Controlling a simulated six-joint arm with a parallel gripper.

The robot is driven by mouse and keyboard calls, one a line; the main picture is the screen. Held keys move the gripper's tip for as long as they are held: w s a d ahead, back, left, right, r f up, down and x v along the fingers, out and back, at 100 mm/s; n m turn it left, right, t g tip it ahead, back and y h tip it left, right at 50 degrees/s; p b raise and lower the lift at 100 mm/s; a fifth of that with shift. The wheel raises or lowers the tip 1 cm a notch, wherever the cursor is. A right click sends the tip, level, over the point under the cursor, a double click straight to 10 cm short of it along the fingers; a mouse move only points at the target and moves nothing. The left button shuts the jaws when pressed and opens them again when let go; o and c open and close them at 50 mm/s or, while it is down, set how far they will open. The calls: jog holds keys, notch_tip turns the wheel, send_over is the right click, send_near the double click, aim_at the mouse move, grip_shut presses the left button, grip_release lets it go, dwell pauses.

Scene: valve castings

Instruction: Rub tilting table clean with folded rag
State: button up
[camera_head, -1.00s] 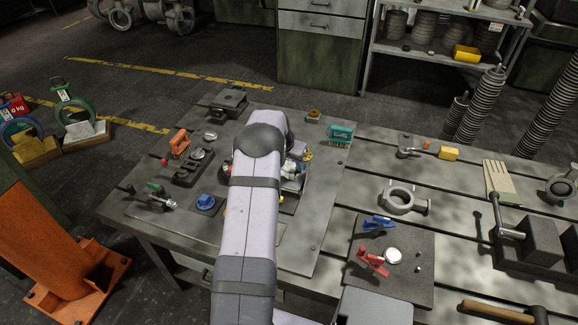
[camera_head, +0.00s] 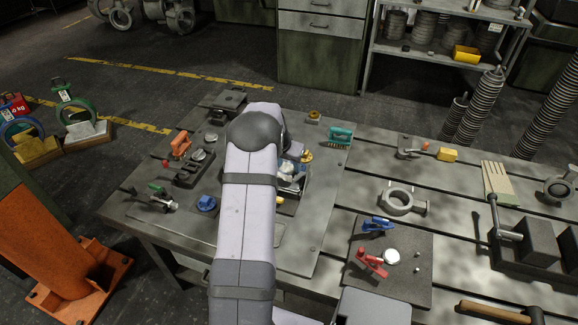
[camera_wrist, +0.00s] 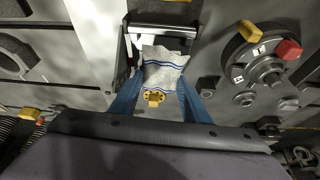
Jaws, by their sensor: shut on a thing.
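The folded rag (camera_wrist: 164,70), pale grey with blue stripes, is between the blue fingers of my gripper (camera_wrist: 158,95) in the wrist view. The fingers are shut on it. A dark-framed fixture (camera_wrist: 122,60) with a pale inner part, seemingly the tilting table, lies under and beyond the rag. I cannot tell whether the rag touches its surface. In the head view this fixture (camera_head: 296,191) shows just right of my arm, which hides part of it and most of the gripper. A brass-coloured knob (camera_wrist: 153,98) shows below the rag.
A round fixture (camera_wrist: 262,65) with yellow and red parts is right of the fixture in the wrist view. In the head view, a teal brush (camera_head: 340,135) stands behind right, a blue knob (camera_head: 206,203) left of my arm. Toggle clamps (camera_head: 372,263) sit on a plate at right.

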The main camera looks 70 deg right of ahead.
jog(key=shift+r+p, duration=1.35)
jog(key=shift+r, duration=1.3)
